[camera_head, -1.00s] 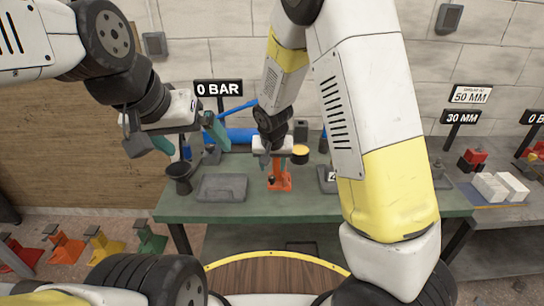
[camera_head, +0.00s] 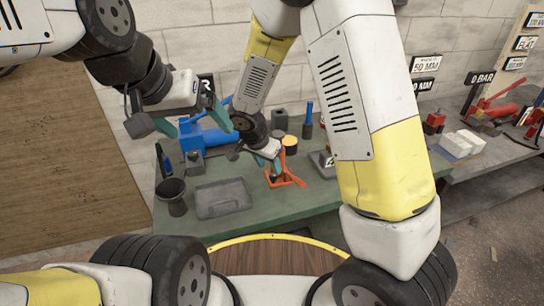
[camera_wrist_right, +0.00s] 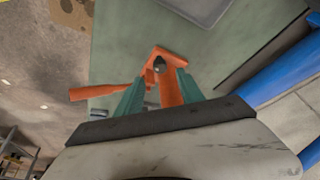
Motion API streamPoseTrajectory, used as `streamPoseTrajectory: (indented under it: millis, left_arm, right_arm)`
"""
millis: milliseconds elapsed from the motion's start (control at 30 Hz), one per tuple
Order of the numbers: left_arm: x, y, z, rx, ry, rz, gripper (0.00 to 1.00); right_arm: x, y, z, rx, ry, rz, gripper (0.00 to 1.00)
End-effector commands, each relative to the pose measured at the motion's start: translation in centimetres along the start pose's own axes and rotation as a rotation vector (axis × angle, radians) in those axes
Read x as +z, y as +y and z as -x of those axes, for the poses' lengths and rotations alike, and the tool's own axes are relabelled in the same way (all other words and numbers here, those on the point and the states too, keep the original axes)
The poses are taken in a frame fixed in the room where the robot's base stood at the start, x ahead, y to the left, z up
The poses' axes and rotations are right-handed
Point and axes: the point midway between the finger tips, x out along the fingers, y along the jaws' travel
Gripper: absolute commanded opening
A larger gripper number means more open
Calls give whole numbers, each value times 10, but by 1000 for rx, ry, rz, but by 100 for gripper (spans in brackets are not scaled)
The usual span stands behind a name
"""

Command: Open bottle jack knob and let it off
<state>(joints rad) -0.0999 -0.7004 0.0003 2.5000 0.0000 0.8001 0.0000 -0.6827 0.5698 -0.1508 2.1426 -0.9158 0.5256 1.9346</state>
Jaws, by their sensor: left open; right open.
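The orange bottle jack (camera_head: 284,179) stands on the green bench, partly hidden by my right gripper in the head view. In the right wrist view its orange body (camera_wrist_right: 170,92) shows between and beyond the fingers, with a small dark knob (camera_wrist_right: 160,65) on its base and an orange lever (camera_wrist_right: 95,93) out to the left. My right gripper (camera_head: 270,165) is open at the jack; its teal fingers (camera_wrist_right: 156,85) lie on either side of the body, and contact cannot be told. My left gripper (camera_head: 190,120) is open and empty, raised over the left back of the bench.
The green bench (camera_head: 290,205) holds a grey tray (camera_head: 222,198), a dark cup (camera_head: 173,196), a blue tool (camera_head: 207,138) and a yellow-topped can (camera_head: 290,144). White blocks (camera_head: 461,143) and red tools stand on another bench at right.

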Motion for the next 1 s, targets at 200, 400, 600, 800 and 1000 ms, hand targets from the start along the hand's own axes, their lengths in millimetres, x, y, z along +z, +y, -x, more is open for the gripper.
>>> streamPoseTrajectory:
  millis: [200, 400, 600, 800, 1000]
  left_arm:
    - [0, 0, 0, 0, 0, 0, 95]
    - [0, 0, 0, 0, 0, 0, 95]
    - [0, 0, 0, 0, 0, 0, 95]
    - [0, 0, 0, 0, 0, 0, 95]
    - [0, 0, 0, 0, 0, 0, 95]
  right_arm:
    - [1, 1, -36, 3, -1, 2, 45]
    - [0, 0, -53, 1, -1, 1, 45]
    - [0, 0, -55, -1, -1, 0, 45]
    - [0, 0, -55, -1, -1, 1, 23]
    - [0, 0, -55, -1, -1, 1, 0]
